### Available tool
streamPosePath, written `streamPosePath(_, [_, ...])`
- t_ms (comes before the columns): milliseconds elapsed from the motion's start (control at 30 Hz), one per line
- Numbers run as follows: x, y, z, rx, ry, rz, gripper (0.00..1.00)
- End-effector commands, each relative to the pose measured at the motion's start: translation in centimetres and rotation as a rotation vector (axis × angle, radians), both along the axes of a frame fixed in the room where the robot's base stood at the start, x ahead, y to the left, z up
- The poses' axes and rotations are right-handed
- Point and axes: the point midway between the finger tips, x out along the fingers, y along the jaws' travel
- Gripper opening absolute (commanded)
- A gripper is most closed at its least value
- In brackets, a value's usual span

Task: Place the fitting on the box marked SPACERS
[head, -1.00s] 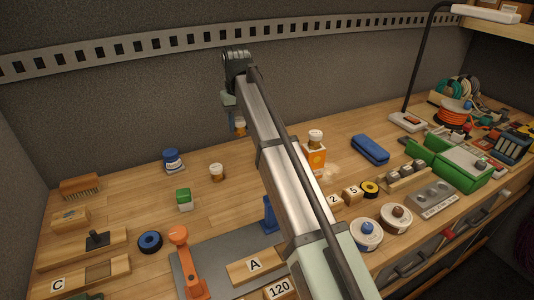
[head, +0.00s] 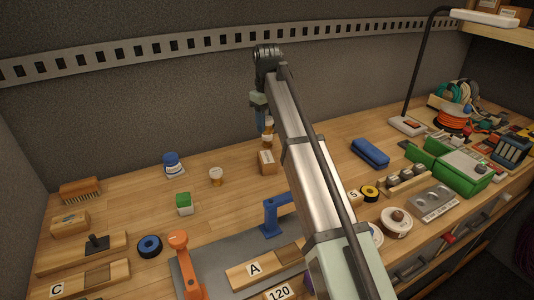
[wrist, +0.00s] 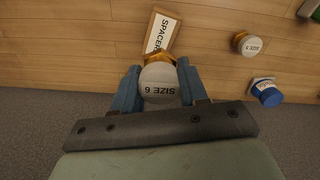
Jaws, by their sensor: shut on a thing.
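My gripper (head: 264,116) is above the bench near the back wall. In the head view a small wooden box (head: 267,163) sits under the gripper. Another pale and amber piece (head: 267,141) shows between them; I cannot tell whether it rests on the box.
A blue case (head: 370,152) lies to the right.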

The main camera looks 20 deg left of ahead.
Motion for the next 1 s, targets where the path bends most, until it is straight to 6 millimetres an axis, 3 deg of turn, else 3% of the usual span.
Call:
streamPosePath(333, [-0.1,-0.1,-5.1,-0.001,0.0,0.001,0.1])
streamPosePath(800, [-0.1,0.0,-9.4,-0.001,0.0,0.0,0.1])
streamPosePath(1000, [0.0,0.0,-9.5,0.0,0.0,0.0,0.1])
